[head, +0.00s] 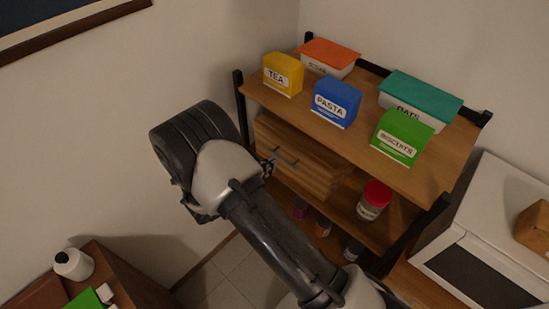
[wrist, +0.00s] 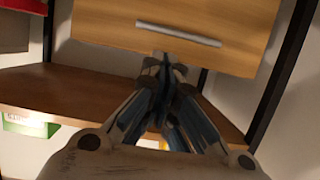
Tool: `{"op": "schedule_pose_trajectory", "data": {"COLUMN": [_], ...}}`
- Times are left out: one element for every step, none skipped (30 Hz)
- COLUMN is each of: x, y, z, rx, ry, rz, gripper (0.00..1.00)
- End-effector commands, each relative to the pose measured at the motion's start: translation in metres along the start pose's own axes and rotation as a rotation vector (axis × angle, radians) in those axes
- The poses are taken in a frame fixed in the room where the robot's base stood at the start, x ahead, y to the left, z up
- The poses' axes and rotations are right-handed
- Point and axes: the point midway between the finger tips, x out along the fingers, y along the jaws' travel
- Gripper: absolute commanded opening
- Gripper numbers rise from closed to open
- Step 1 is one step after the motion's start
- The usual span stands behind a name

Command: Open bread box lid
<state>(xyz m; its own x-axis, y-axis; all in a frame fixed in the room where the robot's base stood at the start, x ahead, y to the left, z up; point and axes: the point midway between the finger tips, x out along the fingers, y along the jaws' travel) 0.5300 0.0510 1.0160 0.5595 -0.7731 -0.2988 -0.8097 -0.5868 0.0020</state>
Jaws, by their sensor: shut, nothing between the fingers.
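The wooden bread box (head: 304,165) stands on the middle shelf, below the top shelf board. Its lid is closed in front, and a metal bar handle (wrist: 179,35) runs across the lid in the wrist view. The handle also shows in the head view (head: 286,157). My gripper (wrist: 163,62) is shut and empty, with its fingertips close below the handle. I cannot tell whether they touch the lid. In the head view my gripper (head: 268,168) is partly hidden behind my own wrist, at the left end of the box front.
Tea (head: 283,76), pasta (head: 336,103) and biscuits (head: 401,139) boxes stand on the top shelf. A red-lidded jar (head: 374,201) stands right of the bread box. Dark shelf posts flank the box. A white microwave (head: 490,240) is at the right.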

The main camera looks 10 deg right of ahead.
Motion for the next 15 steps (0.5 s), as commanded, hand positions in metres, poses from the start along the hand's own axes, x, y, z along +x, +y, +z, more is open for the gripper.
{"op": "schedule_pose_trajectory", "data": {"x": [0.009, 0.015, 0.022, 0.028, 0.034, 0.042, 0.047, 0.052, 0.059, 0.064, 0.068, 0.073, 0.076, 0.079, 0.082], "y": [0.001, 0.001, 0.001, 0.001, 0.001, 0.002, 0.001, 0.001, 0.001, 0.001, 0.001, 0.001, 0.0, 0.0, 0.0], "z": [0.001, 0.001, 0.001, 0.001, 0.001, 0.001, 0.001, 0.001, 0.001, 0.001, 0.001, 0.001, 0.001, 0.001, 0.001], "rx": [0.002, 0.002, 0.003, 0.003, 0.003, 0.002, 0.002, 0.002, 0.002, 0.002, 0.002, 0.002, 0.002, 0.002, 0.002], "ry": [-0.001, -0.001, -0.001, -0.002, -0.002, -0.003, -0.003, -0.003, -0.002, -0.002, -0.002, -0.002, -0.002, -0.002, -0.003], "rz": [0.004, 0.005, 0.004, 0.005, 0.004, 0.004, 0.004, 0.003, 0.003, 0.002, 0.002, 0.002, 0.001, 0.0, 0.0], "gripper": [0.0, 0.0, 0.0, 0.0, 0.0, 0.0, 0.0, 0.0, 0.0, 0.0, 0.0, 0.0, 0.0, 0.0, 0.0]}}
